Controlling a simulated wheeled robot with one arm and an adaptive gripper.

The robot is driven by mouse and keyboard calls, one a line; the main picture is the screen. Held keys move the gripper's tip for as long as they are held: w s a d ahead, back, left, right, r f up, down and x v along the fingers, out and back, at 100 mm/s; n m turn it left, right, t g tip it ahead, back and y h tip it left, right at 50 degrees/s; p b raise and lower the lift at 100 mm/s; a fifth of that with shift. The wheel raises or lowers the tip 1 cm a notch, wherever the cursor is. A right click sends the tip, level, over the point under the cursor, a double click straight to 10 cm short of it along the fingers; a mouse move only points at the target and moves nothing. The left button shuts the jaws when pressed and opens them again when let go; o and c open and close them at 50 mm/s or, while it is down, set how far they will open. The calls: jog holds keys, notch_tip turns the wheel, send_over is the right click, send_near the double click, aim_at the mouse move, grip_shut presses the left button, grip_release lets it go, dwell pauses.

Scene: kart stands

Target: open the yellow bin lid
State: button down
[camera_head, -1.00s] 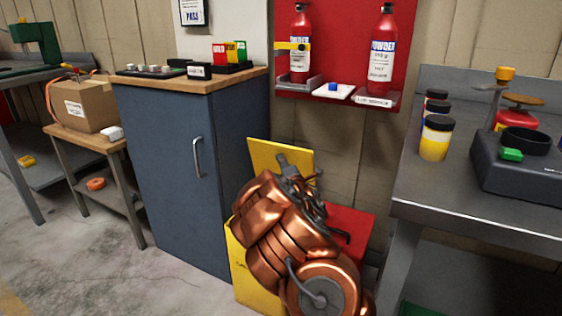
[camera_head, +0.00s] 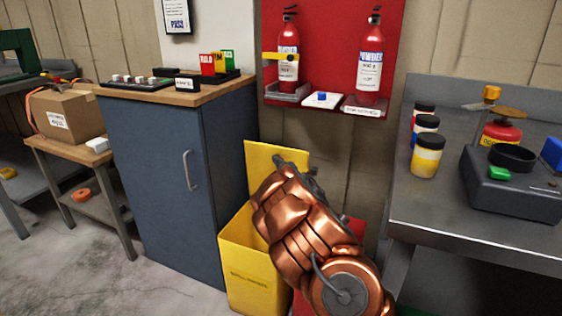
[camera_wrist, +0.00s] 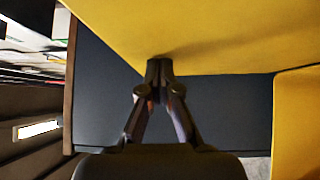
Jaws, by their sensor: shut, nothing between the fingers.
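The yellow bin (camera_head: 252,275) stands on the floor between the blue cabinet and the red bin. Its yellow lid (camera_head: 262,160) stands raised, about upright, at the back near the wall, and the bin's mouth is open. My copper-coloured arm hides the bin's right side and part of the lid. My gripper, mostly hidden behind the arm in the head view, shows in the wrist view (camera_wrist: 159,66) with its fingertips together. They are at or very near a large yellow panel (camera_wrist: 220,30), apparently the lid; contact is hard to tell. The fingers hold nothing.
The blue cabinet (camera_head: 165,190) stands close on the left. A red bin (camera_head: 300,303) is partly hidden behind my arm. A steel bench (camera_head: 440,215) is on the right. Fire extinguishers (camera_head: 369,60) hang above on a red board.

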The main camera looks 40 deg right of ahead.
jog(key=w+a+v, duration=0.1)
jog(key=a+v, duration=0.1)
jog(key=v, duration=1)
jog(key=shift+s+a+f, duration=0.2)
jog(key=shift+s+a, duration=0.2)
dwell(0.3)
